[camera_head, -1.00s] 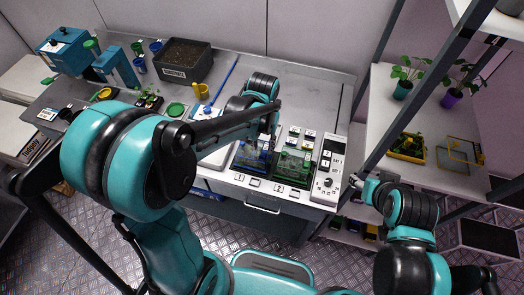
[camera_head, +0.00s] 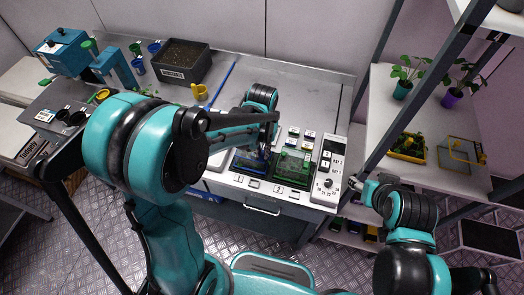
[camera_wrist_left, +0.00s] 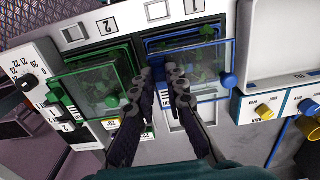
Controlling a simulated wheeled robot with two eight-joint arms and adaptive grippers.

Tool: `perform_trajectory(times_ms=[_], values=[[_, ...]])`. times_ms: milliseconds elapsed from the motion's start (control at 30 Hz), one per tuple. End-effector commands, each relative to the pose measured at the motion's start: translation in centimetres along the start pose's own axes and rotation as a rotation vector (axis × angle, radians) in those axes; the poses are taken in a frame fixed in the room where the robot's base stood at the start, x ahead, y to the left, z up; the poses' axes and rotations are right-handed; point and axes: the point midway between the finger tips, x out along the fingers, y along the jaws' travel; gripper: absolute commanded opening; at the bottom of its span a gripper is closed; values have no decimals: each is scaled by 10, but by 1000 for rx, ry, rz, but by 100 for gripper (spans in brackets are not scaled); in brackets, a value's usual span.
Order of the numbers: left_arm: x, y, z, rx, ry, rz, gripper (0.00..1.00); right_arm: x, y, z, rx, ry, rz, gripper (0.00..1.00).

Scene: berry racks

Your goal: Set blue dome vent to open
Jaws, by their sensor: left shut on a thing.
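The blue dome (camera_wrist_left: 208,62), a clear cover with a blue rim, stands on the front of the bench beside the green dome (camera_wrist_left: 92,88). In the head view the blue dome (camera_head: 246,163) is partly hidden by my left arm. My left gripper (camera_wrist_left: 167,72) is at the left edge of the blue dome in the wrist view, shut on a small blue part there, which seems to be the vent. The fingers mostly hide this part, so its setting cannot be read. My left gripper also shows in the head view (camera_head: 272,140). My right gripper (camera_head: 362,184) is beside the bench, its fingers unclear.
A control panel (camera_head: 329,172) with a dial stands right of the green dome. A dark soil tray (camera_head: 182,60), a yellow cup (camera_head: 199,91) and a blue rod (camera_head: 222,82) are farther back. A shelf with plants (camera_head: 402,85) stands at the right.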

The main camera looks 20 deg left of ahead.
Motion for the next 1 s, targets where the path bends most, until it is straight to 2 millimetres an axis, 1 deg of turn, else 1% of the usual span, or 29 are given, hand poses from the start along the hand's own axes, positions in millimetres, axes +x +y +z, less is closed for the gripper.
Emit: perform_trajectory(times_ms=[233, 500, 533, 600, 867, 1000], values=[[1, 0, -34, 0, 0, 0, 0, 5, 0, 3, 0, 0, 0, 54], [0, 0, -36, 0, 1, 0, 0, 4, 0, 3, 0, 0, 0, 54], [0, 0, -36, 0, 1, 0, 20, 4, 0, 3, 0, 0, 0, 54], [0, 0, -36, 0, 0, 0, 34, 4, 0, 3, 0, 0, 0, 54], [0, 0, -36, 0, 0, 0, 34, 4, 0, 3, 0, 0, 0, 54], [-8, 0, -36, 0, 0, 0, 34, 4, 0, 3, 0, 0, 0, 54]])
